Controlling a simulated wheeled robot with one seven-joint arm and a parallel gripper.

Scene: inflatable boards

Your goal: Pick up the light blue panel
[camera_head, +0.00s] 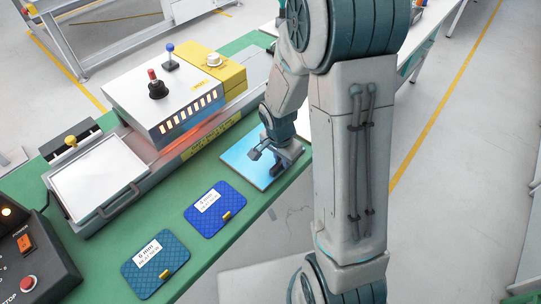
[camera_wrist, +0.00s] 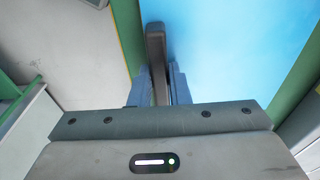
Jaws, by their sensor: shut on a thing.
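The light blue panel (camera_head: 239,163) is a flat square board with a thin brown edge, at the front edge of the green table (camera_head: 90,262). My gripper (camera_head: 262,150) is at the panel's right part and is shut on it. I cannot tell whether the panel is lifted off the table.
A dark blue panel (camera_head: 230,199) and a teal panel (camera_head: 150,280) lie left of the light blue panel. A white machine (camera_head: 130,105) with glowing slots and a white tray (camera_head: 98,180) stand behind. A control box (camera_head: 35,262) is at lower left.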

